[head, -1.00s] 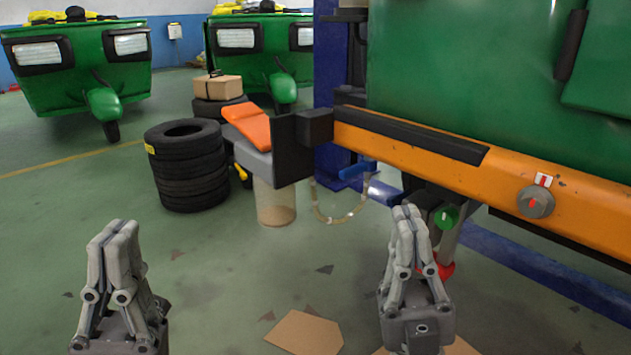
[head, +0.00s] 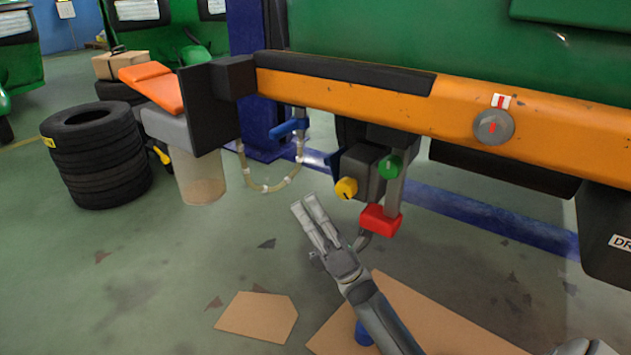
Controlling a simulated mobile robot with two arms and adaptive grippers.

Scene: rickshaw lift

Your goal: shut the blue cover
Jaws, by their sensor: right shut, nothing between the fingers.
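A small dark blue flap (head: 334,166), which looks like the blue cover, stands at the left side of a dark grey box (head: 362,171) under the orange beam. A yellow knob (head: 346,188) sticks out of the box front. How far the flap stands open is hard to tell. My right gripper (head: 307,208) is shut and empty, its fingers pointing up and left, below and left of the yellow knob and apart from the flap. My left gripper is out of view.
A green knob (head: 390,167) and a red block (head: 380,221) are right of the box. A blue lever (head: 289,128) and a hanging hose (head: 268,187) are to its left. The orange beam (head: 370,104) runs above. Cardboard (head: 258,316) lies on the floor.

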